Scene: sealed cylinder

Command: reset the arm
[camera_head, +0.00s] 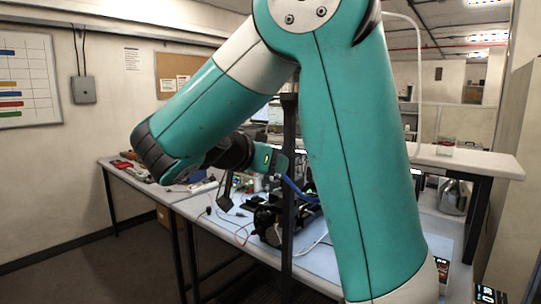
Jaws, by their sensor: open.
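My teal and white arm (352,150) fills the middle of the view. It rises from the lower right, bends at the top and reaches down to the left. My dark wrist (237,151) shows behind the forearm, with a small green light on the teal part beside it. My gripper (227,192) seems to be the dark shape hanging below the wrist, over the workbench (312,262). It is open. Its fingertips are small and hard to make out, and I see nothing held in it. The sealed cylinder cannot be made out.
Dark equipment and cables (270,218) lie on the bench below the wrist. A dark upright post (289,180) stands close by. A shiny metal container (455,196) is at the right, below a raised shelf (470,161). The floor at the lower left (95,270) is clear.

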